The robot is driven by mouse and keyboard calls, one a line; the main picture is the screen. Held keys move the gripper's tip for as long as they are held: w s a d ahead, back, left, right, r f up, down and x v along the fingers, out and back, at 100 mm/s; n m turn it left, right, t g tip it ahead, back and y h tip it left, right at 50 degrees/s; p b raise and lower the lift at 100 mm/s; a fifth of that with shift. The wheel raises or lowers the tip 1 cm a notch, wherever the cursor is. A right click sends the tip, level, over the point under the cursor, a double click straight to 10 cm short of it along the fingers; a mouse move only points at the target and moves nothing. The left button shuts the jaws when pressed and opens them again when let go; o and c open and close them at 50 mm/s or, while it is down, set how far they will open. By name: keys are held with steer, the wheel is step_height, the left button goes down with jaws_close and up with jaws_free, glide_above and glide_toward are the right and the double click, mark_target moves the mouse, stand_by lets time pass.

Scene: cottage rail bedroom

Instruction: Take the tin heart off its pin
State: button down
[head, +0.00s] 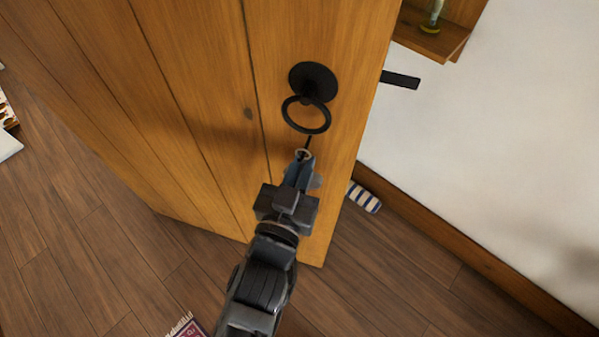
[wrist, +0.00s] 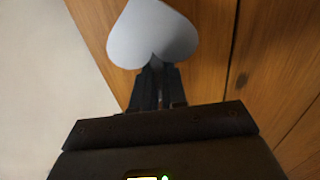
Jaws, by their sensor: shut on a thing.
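The tin heart (wrist: 150,32) is pale grey and fills the upper middle of the wrist view, its notch toward my gripper and its tip near the top edge. My gripper (wrist: 160,85) is shut on it at the notch, in front of the wooden door. In the head view my gripper (head: 299,172) hides most of the heart; a bluish-grey edge (head: 316,181) shows beside the fingers. A small tan loop (head: 304,154) shows at the fingertips, just below a thin dark pin (head: 309,141). I cannot tell whether the loop is around the pin.
The plank door (head: 200,90) carries a black ring handle (head: 307,115) just above my gripper. A black bar (head: 400,80) sticks out past the door's right edge. A wooden shelf (head: 432,42) is on the white wall.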

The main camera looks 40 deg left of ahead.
steer(key=shift+r+p, duration=0.45)
steer(key=shift+r, duration=0.3)
steer(key=shift+s+d+r, duration=0.1)
steer(key=shift+s+d, duration=0.05)
steer(key=shift+s, duration=0.35)
steer(key=shift+p+v, duration=0.5)
steer(key=shift+v, duration=0.65)
steer(key=shift+d, duration=0.15)
steer(key=shift+s+d, duration=0.2)
steer(key=shift+s, duration=0.45)
steer(key=p+v, duration=0.2)
steer(key=v, duration=0.5)
steer(key=shift+s+f, duration=0.2)
steer(key=shift+s, duration=0.15)
